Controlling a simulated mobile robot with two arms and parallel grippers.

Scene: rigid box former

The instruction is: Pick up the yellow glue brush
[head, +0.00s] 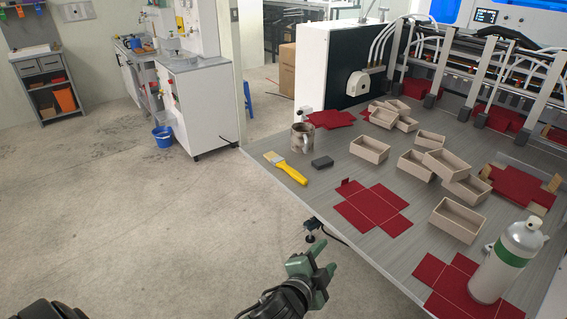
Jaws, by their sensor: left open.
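The yellow glue brush (287,169) lies flat near the left edge of the grey table (345,250). Its pale bristles point to the back left and its yellow handle to the front right. My left gripper (322,264) is green and black, open and empty. It is low in the picture, in front of the table's left edge and well apart from the brush. My right gripper does not show.
A metal mug (302,138) and a dark block (322,162) stand close to the brush.

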